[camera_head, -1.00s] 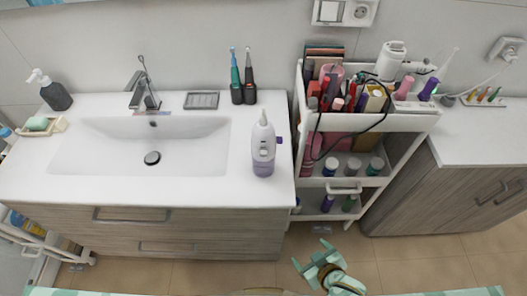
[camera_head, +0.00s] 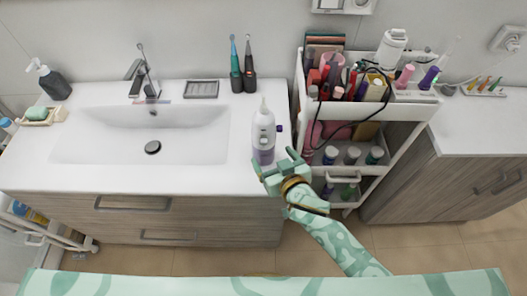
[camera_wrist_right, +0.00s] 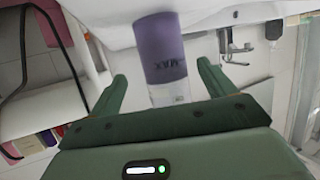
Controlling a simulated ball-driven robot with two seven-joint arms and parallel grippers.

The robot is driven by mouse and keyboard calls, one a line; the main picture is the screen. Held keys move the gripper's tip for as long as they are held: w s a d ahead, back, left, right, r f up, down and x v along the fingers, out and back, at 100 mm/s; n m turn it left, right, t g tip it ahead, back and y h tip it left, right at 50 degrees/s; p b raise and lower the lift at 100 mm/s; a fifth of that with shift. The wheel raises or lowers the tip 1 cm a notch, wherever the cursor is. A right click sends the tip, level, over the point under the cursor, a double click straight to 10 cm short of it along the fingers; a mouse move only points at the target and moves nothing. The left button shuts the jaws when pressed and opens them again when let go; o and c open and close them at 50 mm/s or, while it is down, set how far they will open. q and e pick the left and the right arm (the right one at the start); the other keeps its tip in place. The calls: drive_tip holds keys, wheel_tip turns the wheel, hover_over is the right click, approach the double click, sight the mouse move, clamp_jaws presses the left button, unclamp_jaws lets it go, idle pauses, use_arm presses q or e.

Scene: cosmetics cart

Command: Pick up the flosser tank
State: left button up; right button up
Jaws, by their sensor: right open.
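The flosser tank (camera_head: 263,138) is a white bottle-shaped unit with a nozzle on top and a purple lower part. It stands upright at the right front of the sink counter. My right gripper (camera_head: 274,164) is open at the counter's front edge, close in front of the tank's lower part. In the right wrist view the tank's purple part (camera_wrist_right: 160,48) lies between and beyond the two green fingers (camera_wrist_right: 163,78), with lettering on it. The fingers stand apart on both sides; I cannot tell if they touch it. My left gripper is not in view.
Two electric toothbrushes (camera_head: 242,75) stand behind the tank. The sink basin (camera_head: 120,135) is to its left. A loaded white cart (camera_head: 402,111) stands close on the right, a black cable hanging over it. A soap dispenser (camera_head: 53,84) is far left.

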sight(268, 154)
drive_tip(key=b+x, duration=0.1)
drive_tip(key=x, duration=0.4)
drive_tip(key=shift+a+f, duration=0.2)
drive_tip(key=shift+a, duration=0.1)
drive_tip(key=shift+c, duration=1)
drive_tip(key=shift+r, duration=0.1)
drive_tip(key=c, duration=0.9)
